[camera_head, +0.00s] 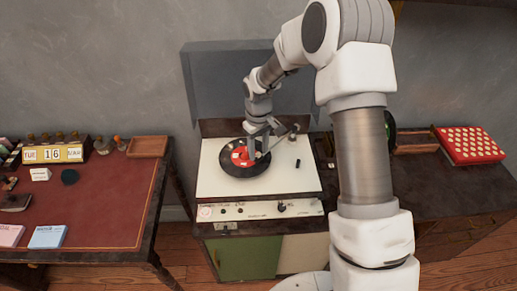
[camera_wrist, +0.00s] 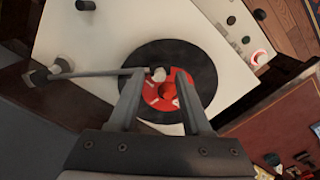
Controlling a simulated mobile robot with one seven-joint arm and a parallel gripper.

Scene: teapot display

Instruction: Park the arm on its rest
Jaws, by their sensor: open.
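A turntable with a pale top plate (camera_head: 225,186) carries a black record (camera_head: 238,172) with a red label (camera_head: 240,158). The grey tonearm (camera_wrist: 95,73) runs from its pivot (camera_wrist: 60,66) at the left of the wrist view onto the record. Its pale head end (camera_wrist: 158,74) lies over the label's edge. My gripper (camera_wrist: 159,76) is open above the record, and the head end shows between its fingertips. Whether the fingers touch the tonearm, I cannot tell. In the head view, my gripper (camera_head: 258,150) partly covers the record and tonearm. I cannot make out a rest for certain.
A small black piece (camera_head: 298,163) stands on the top plate's right. Knobs (camera_head: 281,208) line the turntable's front panel. A red-topped desk (camera_head: 110,210) with a calendar (camera_head: 53,154) stands left. A red tray with pale round pieces (camera_head: 468,145) sits right. A grey wall is behind.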

